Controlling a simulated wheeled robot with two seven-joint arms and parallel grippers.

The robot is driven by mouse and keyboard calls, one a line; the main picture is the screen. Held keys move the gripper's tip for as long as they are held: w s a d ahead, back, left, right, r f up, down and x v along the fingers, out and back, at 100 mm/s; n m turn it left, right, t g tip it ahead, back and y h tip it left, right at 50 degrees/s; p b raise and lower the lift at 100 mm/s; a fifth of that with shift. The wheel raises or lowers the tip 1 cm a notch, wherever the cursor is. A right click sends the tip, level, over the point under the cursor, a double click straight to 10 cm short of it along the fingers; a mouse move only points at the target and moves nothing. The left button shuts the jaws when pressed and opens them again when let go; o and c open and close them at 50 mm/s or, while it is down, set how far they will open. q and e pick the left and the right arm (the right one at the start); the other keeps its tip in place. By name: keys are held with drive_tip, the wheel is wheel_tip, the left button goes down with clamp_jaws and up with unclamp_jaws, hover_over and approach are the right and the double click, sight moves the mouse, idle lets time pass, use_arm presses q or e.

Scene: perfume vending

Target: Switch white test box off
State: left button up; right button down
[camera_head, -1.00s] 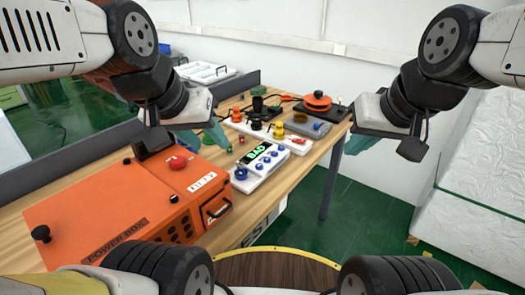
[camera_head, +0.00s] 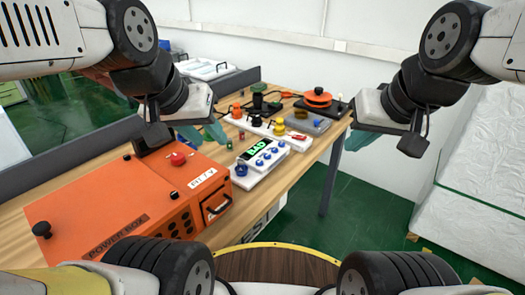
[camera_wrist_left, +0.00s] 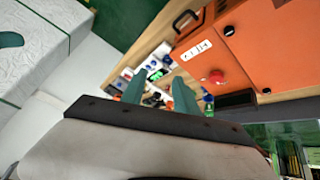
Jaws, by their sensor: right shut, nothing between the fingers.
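The white test box (camera_head: 270,172) lies on the wooden bench just right of the orange power box. It has a lit green display and several blue knobs on top. It shows small in the left wrist view (camera_wrist_left: 150,84), beyond the fingertips and partly hidden by them. My left gripper (camera_head: 204,132) is above the bench, up and left of the white box in the head view. Its teal fingers are apart and empty in the left wrist view (camera_wrist_left: 158,90). My right gripper (camera_head: 373,134) is raised at the right, away from the box, shut and empty.
The orange power box (camera_head: 95,205), with a red button (camera_head: 178,158), fills the near left of the bench. Behind the white box stand more devices with coloured knobs and an orange round pan-like object (camera_head: 317,98). A white wrapped block (camera_head: 480,165) stands at the right.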

use_arm(q)
clamp_jaws()
idle(1.5)
